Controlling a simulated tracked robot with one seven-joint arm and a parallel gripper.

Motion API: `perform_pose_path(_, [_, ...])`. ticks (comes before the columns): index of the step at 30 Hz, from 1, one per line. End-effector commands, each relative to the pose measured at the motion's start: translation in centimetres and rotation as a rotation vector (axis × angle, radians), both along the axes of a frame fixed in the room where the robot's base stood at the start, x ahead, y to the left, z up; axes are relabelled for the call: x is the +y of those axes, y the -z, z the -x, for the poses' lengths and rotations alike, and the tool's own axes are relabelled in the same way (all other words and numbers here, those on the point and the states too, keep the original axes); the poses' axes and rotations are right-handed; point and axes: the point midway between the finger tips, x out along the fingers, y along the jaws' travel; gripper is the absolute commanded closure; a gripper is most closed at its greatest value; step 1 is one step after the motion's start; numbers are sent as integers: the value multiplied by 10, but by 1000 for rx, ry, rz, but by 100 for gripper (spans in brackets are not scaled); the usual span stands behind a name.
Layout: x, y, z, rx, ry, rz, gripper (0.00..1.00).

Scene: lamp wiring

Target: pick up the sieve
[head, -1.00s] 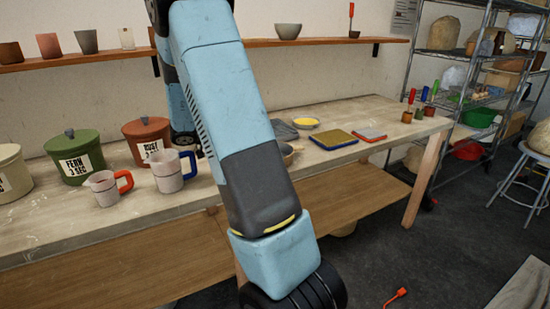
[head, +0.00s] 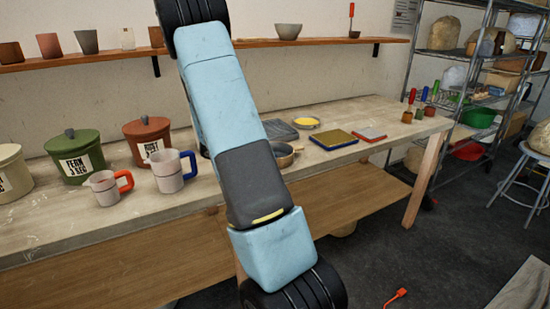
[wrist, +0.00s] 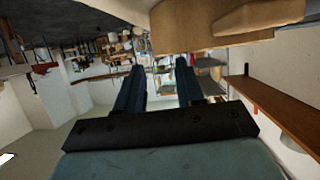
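A round, shallow pan-like item with a short handle (head: 284,154) sits on the workbench just right of my arm in the head view. It may be the sieve, but its mesh is too small to make out. My gripper (wrist: 160,66) shows in the wrist view as two dark fingers standing apart with nothing between them. It is open and well away from the bench items. In the head view my arm crosses the middle and hides part of the bench; the gripper itself is out of that picture.
On the workbench (head: 400,132) stand a green canister (head: 74,158), a rust canister (head: 148,138), a jug (head: 106,188) and a blue-handled mug (head: 172,170). A yellow-filled dish (head: 306,123) and a yellow-blue pad (head: 333,139) lie right. A wall shelf (head: 250,43) runs above.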

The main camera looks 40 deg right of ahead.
Motion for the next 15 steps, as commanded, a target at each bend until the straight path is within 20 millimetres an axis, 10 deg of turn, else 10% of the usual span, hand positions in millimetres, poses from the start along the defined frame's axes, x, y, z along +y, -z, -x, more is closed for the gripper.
perform_pose_path(15, [-43,22,16,-1,0,0,63])
